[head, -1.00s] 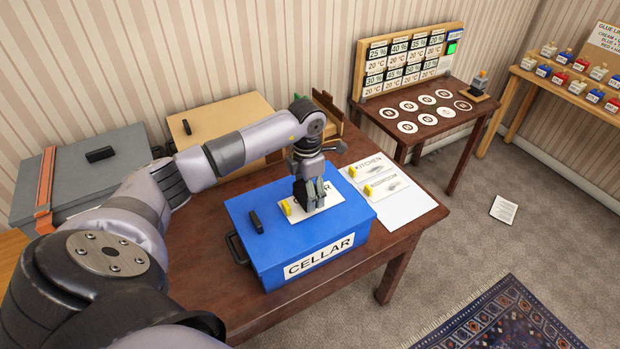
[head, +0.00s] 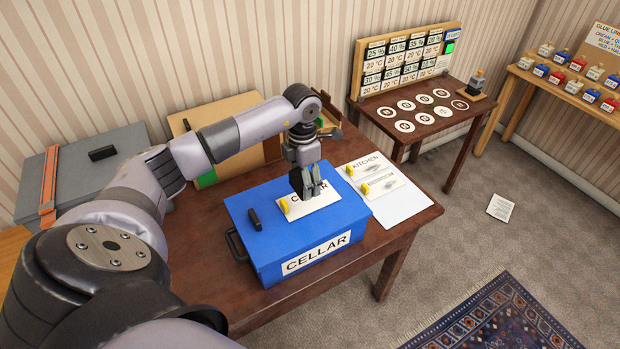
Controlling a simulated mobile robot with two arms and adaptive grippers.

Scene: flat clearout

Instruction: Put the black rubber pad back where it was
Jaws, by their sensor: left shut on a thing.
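My left gripper (head: 306,185) is over the CELLAR card (head: 322,203) on the lid of the blue box (head: 265,250). It points down, with its fingers shut on a dark thing that appears to be the black rubber pad (head: 297,184). The fingers hide most of the pad, and I cannot tell whether it touches the card. The card has a yellow tag at its left end. A black block (head: 254,219) sits on the lid left of the card. My right gripper is out of view.
The blue box stands on a brown table (head: 395,245). A white sheet (head: 405,210) with KITCHEN and another card lies to its right. Behind are a tan box (head: 240,115) and a grey box (head: 105,180). A side table (head: 450,135) holds white discs.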

